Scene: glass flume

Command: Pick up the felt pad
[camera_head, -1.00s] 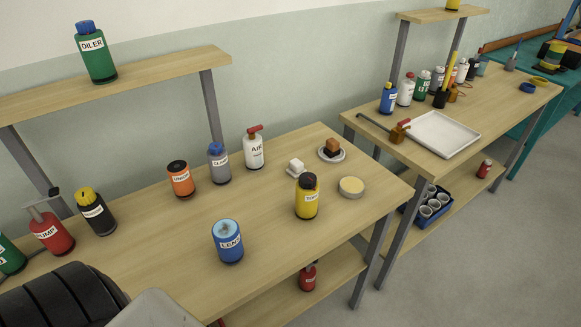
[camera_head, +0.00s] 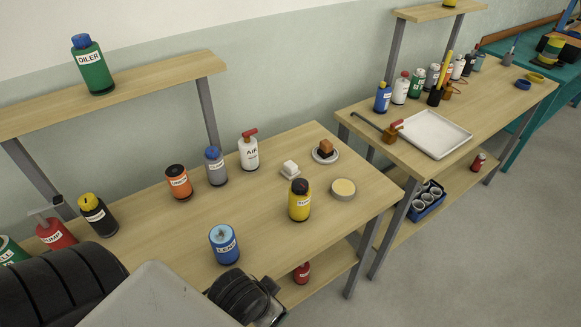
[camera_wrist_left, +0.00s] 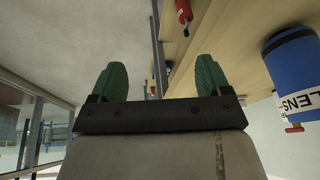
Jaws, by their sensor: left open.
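No thing is labelled as a felt pad, and I cannot tell for sure which it is. A small white block (camera_head: 290,166) sits on a pale dish on the near bench, a brown and black block (camera_head: 325,148) sits on a round white saucer (camera_head: 337,158), and a round cream-topped disc (camera_head: 343,188) lies behind the yellow bottle. My left gripper (camera_wrist_left: 160,75) is open and empty in the left wrist view, its green fingers wide apart. In the head view my left arm crosses the bottom; its fingertips are not clear there. My right gripper is not in view.
The blue LENS can (camera_head: 224,244) stands near the bench's front edge and shows close on the right in the wrist view (camera_wrist_left: 292,75). The yellow bottle (camera_head: 300,201) and AIR bottle (camera_head: 249,152) stand near the small items. The far bench holds a white tray (camera_head: 436,134).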

